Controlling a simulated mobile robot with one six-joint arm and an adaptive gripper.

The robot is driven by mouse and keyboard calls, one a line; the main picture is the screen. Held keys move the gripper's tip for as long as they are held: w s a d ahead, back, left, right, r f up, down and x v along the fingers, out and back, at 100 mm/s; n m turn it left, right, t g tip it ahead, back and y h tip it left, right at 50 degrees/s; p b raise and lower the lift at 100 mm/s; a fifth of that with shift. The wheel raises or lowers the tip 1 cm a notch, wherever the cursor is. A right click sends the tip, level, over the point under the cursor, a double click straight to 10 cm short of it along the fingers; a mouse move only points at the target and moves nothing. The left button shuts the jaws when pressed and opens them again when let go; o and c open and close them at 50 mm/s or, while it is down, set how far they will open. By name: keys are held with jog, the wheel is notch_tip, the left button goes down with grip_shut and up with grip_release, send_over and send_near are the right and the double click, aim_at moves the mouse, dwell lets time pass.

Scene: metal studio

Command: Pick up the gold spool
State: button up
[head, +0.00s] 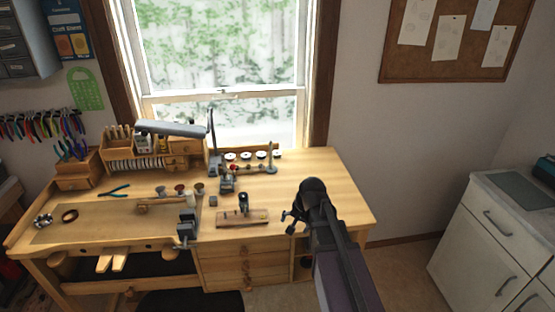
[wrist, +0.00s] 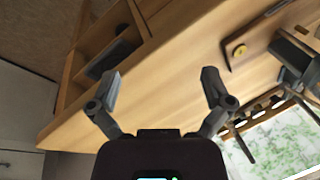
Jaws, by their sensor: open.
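A small gold-yellow round piece, which looks like the gold spool (head: 264,215), is on the right end of a wooden board on the workbench.
A vise (head: 186,232) is at the bench's front edge. Several small discs and a lamp (head: 180,129) are at the back. The bench's right side is clear.

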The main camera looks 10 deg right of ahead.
aim_at(279, 155)
jog(key=w+m+t+y+b, duration=0.1)
jog(key=w+m, duration=0.3)
jog(key=w, duration=0.3)
jog(key=w+m+t+y+b, duration=0.1)
jog(key=w+m+t+b, duration=0.1)
jog(key=w, duration=0.5)
jog(key=w+d+f+m+t+y+b, duration=0.1)
jog(key=w+m, duration=0.4)
jog(key=w, duration=0.2)
jog(key=shift+m+t+b, duration=0.3)
jog(key=w+d+m+t+b, duration=0.1)
jog(key=w+d+m, duration=0.1)
jog(key=w+m, duration=0.2)
jog(key=w+d+r+m+t+b, duration=0.1)
jog(key=w+m+t, duration=0.1)
jog(key=w+m, duration=0.2)
jog(key=w+d+r+m+t+b, duration=0.1)
jog(key=w+m, duration=0.3)
jog(key=w, duration=0.4)
jog(key=shift+w+d+t+y+b, duration=0.25)
jog(key=shift+d+t+b, duration=0.2)
jog(key=shift+d, duration=0.4)
jog(key=shift+w+d+r+m, duration=0.1)
jog(key=shift+w+d+m, duration=0.3)
jog(key=shift+m, duration=0.2)
jog(key=shift+w+a, duration=0.1)
